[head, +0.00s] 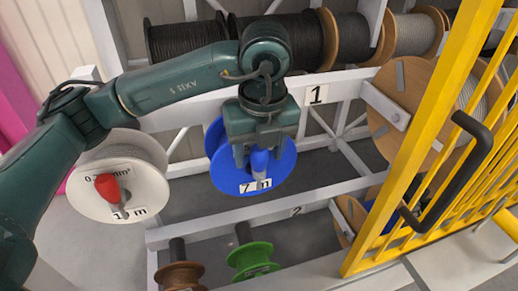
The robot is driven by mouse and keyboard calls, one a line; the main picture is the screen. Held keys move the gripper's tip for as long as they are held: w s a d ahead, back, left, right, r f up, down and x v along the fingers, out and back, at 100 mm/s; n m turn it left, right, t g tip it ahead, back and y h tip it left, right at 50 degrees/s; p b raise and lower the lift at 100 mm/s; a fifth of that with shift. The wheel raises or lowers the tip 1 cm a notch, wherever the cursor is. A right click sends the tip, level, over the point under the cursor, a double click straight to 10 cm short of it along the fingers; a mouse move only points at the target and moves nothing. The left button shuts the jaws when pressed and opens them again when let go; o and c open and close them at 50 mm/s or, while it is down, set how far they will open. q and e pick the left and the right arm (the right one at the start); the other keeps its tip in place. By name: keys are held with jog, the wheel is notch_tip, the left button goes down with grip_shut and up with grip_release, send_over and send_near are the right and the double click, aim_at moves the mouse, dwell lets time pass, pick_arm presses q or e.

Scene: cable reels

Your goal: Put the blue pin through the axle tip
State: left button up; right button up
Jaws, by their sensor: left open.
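A blue reel (222,179) with a "7 m" label hangs on the rack in the middle of the head view. The blue pin (259,162) shows upright in front of its centre. A small pale part, perhaps the axle tip, shows just below the pin; I cannot tell whether the pin passes through it. My left gripper (259,158) points down over the blue reel, its open fingers on either side of the blue pin's head. Whether they touch it is unclear. The gripper hides the reel's upper middle. My right gripper is not in view.
A white reel (146,164) with a red pin (107,187) hangs at the left, behind my arm. A yellow gate (420,140) with a black handle (470,150) stands at the right. Dark reels line the upper shelf; a green reel (251,259) and a brown one sit below.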

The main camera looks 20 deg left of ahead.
pick_arm(q)
notch_tip(320, 180, up, 13)
jog(key=s+d, duration=0.1)
jog(key=shift+s, duration=0.35)
dwell(0.3)
